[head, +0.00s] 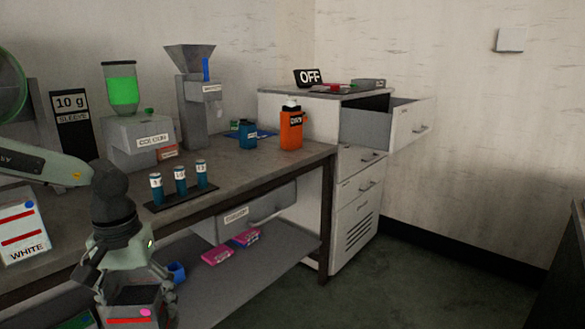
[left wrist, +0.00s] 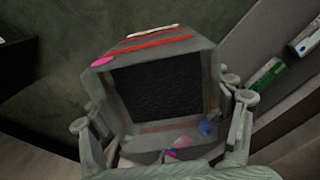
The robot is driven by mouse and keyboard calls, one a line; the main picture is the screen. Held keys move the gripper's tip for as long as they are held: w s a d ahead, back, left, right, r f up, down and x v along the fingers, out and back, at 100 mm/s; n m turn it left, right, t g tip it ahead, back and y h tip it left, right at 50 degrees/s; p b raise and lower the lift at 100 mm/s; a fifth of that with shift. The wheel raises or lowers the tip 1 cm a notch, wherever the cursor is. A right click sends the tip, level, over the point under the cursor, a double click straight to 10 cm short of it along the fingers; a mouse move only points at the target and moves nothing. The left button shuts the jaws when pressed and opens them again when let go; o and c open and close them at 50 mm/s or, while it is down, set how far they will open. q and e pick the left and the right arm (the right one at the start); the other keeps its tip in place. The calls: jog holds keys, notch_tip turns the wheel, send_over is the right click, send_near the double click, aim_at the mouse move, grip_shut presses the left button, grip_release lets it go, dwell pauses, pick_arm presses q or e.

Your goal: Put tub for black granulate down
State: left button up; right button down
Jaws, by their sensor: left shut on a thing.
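The tub for black granulate (head: 133,308) is a grey box with a red stripe and a pink dot, at the bottom left of the head view. In the left wrist view the tub (left wrist: 208,65) shows its open top with dark granulate inside. My left gripper (head: 125,268) is shut on the tub, with one finger on each side of it, in front of the workbench. In the left wrist view the gripper's fingers (left wrist: 165,135) flank the tub. The tub's lower part is cut off in the head view. My right gripper is not in view.
The workbench (head: 255,172) carries a white-labelled tub (head: 22,232), a rack with blue vials (head: 180,190), a colour doser (head: 140,140) and an orange bottle (head: 291,128). A lower shelf (head: 255,275) holds pink boxes (head: 217,255) and a blue cup (head: 177,272). A cabinet drawer (head: 408,122) stands open.

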pick_arm(q)
jog(key=s+a+r+n, duration=0.2)
jog(key=a, duration=0.6)
jog(key=s+a+r+n, duration=0.1)
jog(key=a+r+n, duration=0.1)
jog(key=a, duration=0.7)
jog(key=s+a+f+n, duration=0.2)
jog(key=s+a+f, duration=0.1)
jog(key=s+f, duration=0.1)
jog(key=shift+s+a+f, duration=0.25)
jog(key=shift+s+f, duration=0.15)
jog(key=shift+s, duration=0.4)
